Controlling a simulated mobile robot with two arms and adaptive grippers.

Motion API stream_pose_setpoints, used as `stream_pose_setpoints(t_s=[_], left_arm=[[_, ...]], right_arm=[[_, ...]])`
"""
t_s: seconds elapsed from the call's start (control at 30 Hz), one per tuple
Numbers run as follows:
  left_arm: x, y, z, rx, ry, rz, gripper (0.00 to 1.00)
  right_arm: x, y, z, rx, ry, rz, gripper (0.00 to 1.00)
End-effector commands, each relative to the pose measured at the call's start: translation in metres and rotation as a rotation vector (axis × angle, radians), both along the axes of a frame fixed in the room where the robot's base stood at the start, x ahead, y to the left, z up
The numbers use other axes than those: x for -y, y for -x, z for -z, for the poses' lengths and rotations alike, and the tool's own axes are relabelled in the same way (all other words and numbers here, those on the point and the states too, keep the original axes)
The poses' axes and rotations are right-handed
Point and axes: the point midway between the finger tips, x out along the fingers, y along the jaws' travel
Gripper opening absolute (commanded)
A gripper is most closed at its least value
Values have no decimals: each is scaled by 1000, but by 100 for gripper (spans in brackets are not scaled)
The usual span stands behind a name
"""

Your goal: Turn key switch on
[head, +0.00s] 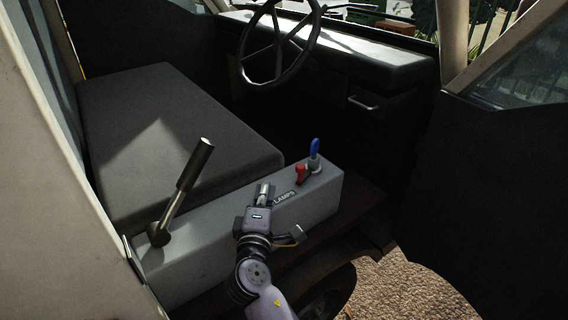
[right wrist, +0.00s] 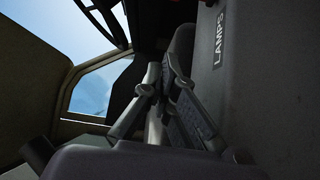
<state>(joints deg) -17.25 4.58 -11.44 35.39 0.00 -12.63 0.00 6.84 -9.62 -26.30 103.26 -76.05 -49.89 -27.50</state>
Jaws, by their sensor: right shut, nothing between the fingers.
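A small red switch (head: 301,172) stands on top of the grey console (head: 215,245), near its far end. It looks like the key switch, but its on or off position cannot be told. My right gripper (head: 264,189) is shut and empty. In the head view it is beside the LAMPS lettering (head: 285,198), to the left of the red switch and apart from it. In the right wrist view the fingers of my right gripper (right wrist: 160,85) are together, with the LAMPS lettering (right wrist: 218,40) at upper right. The switch cannot be made out there. My left gripper is not in view.
A blue-handled lever (head: 314,149) stands right behind the red switch. A tall black-handled lever (head: 186,186) rises from the console's near end. A dark bench seat (head: 165,130) lies to the left, and a steering wheel (head: 278,42) is at the back.

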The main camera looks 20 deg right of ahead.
Motion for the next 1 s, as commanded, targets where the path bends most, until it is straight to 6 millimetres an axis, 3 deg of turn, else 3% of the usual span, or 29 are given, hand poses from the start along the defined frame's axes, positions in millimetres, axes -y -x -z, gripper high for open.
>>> stream_pose_setpoints(t_s=[0.1,0.2,0.27,0.47,0.6,0.73,0.9,1.0], left_arm=[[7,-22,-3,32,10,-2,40],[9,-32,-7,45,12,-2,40],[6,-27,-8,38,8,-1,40],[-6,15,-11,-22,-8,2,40],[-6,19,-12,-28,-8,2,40],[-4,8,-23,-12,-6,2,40],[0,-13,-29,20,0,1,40],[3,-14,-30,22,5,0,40]], right_arm=[[2,-8,-2,3,6,-1,0],[8,-22,-3,4,5,1,0],[12,-33,-4,3,5,1,0],[28,-72,-4,3,4,2,0],[38,-96,-3,1,3,2,0],[53,-78,-2,-1,1,1,0],[64,-69,0,-1,0,2,0],[66,-67,1,0,0,1,0]])
